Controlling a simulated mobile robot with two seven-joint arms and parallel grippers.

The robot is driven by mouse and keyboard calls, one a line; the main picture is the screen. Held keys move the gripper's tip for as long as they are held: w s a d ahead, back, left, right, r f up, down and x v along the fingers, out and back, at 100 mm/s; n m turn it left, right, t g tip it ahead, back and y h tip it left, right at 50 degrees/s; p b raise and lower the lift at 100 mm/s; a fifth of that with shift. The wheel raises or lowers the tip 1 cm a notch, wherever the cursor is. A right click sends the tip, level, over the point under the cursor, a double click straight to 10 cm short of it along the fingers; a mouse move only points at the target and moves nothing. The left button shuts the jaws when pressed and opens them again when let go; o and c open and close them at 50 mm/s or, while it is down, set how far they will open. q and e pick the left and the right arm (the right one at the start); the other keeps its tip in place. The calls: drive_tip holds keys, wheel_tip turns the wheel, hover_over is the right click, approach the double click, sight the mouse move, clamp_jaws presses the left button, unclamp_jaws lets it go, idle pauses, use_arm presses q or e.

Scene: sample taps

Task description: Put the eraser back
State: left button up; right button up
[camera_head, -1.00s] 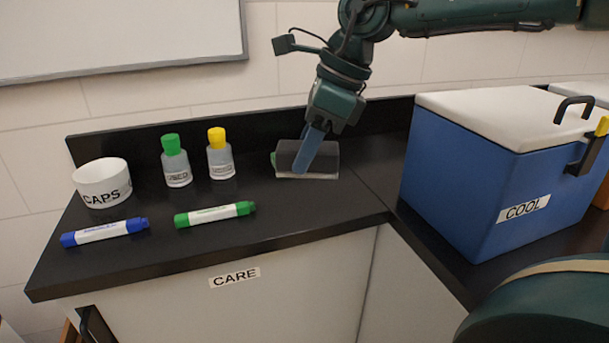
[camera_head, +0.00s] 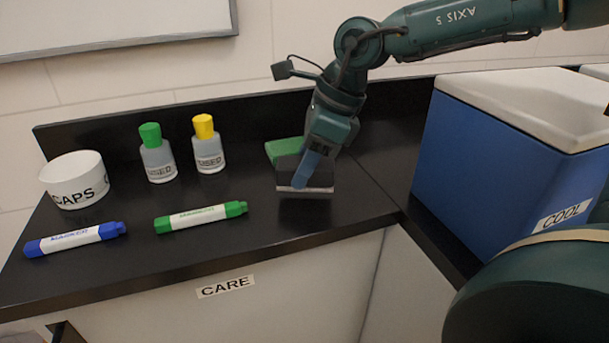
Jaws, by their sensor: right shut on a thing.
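The eraser (camera_head: 287,170), a dark grey block with a pale underside, is at the back right of the black counter. My right gripper (camera_head: 303,178) comes down from above and is shut on it, with one blue finger visible across its near side. The far finger is hidden. The eraser seems slightly above the counter, with a dark shadow below it. A flat green piece (camera_head: 284,149) lies just behind it, partly hidden by the eraser and gripper. My left gripper is not in view.
On the counter (camera_head: 130,262) stand a CAPS bowl (camera_head: 74,181), a green-capped bottle (camera_head: 158,161) and a yellow-capped bottle (camera_head: 208,148). A blue marker (camera_head: 75,239) and green marker (camera_head: 201,216) lie in front. A blue COOL box (camera_head: 485,165) stands right. A whiteboard (camera_head: 110,22) hangs behind.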

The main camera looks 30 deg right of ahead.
wheel_tip(320, 180, down, 2)
drive_tip(key=shift+f, duration=0.1)
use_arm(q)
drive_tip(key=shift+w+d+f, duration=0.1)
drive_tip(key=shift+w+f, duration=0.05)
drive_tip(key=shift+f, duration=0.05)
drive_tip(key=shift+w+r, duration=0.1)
use_arm(e)
drive_tip(key=o, duration=0.9)
drive_tip(key=p+v, duration=0.1)
drive_tip(key=v, duration=1)
drive_tip(key=shift+r+p, duration=0.3)
drive_tip(key=shift+p, duration=0.05)
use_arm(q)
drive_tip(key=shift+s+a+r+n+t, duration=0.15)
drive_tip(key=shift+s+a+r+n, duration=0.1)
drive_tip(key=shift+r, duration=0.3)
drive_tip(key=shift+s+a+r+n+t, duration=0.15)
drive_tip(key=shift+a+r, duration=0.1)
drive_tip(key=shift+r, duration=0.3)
use_arm(e)
drive_tip(key=shift+d+r, duration=0.15)
drive_tip(key=shift+r, duration=0.15)
